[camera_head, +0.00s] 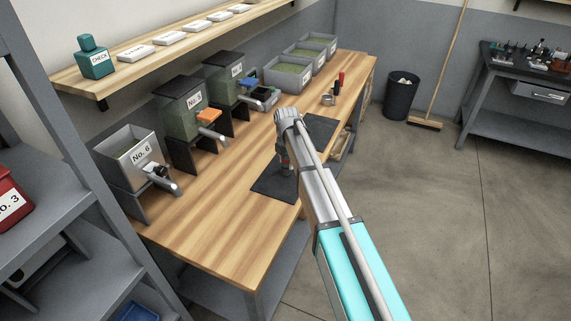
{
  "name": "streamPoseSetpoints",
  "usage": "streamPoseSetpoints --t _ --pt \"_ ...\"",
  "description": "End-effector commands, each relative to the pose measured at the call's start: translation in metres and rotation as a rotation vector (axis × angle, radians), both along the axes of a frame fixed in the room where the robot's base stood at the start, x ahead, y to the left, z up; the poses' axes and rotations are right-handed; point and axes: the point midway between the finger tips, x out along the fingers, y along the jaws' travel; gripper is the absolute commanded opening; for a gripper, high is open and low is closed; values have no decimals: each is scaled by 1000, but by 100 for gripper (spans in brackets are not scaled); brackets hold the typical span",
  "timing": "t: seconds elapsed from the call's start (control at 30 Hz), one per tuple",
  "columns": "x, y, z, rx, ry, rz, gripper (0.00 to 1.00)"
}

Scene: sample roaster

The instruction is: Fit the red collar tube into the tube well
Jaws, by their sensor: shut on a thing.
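My gripper (286,168) points down over the dark mat (263,190) near the bench's front edge. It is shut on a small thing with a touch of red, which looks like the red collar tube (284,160). My gripper and arm hide most of it, and I cannot tell whether its lower end touches the mat. I cannot make out the tube well in this view.
The wooden bench (213,236) is clear at the front left. Hoppers labelled No. 6 (128,153) and others line its back. Green-filled bins (290,77), a red-and-black item (341,80) and a small metal cup (327,98) stand toward the far end.

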Motion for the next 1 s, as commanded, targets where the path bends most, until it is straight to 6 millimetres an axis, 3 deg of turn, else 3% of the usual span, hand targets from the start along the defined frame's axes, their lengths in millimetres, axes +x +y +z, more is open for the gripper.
streamPoseSetpoints --t 0.33,0.37,0.53,1.0 --pt "0 0 -4 0 0 0 2" --pt "0 0 -3 0 0 0 55" --pt "0 0 -2 0 0 0 86" --pt "0 0 -1 0 0 0 86"
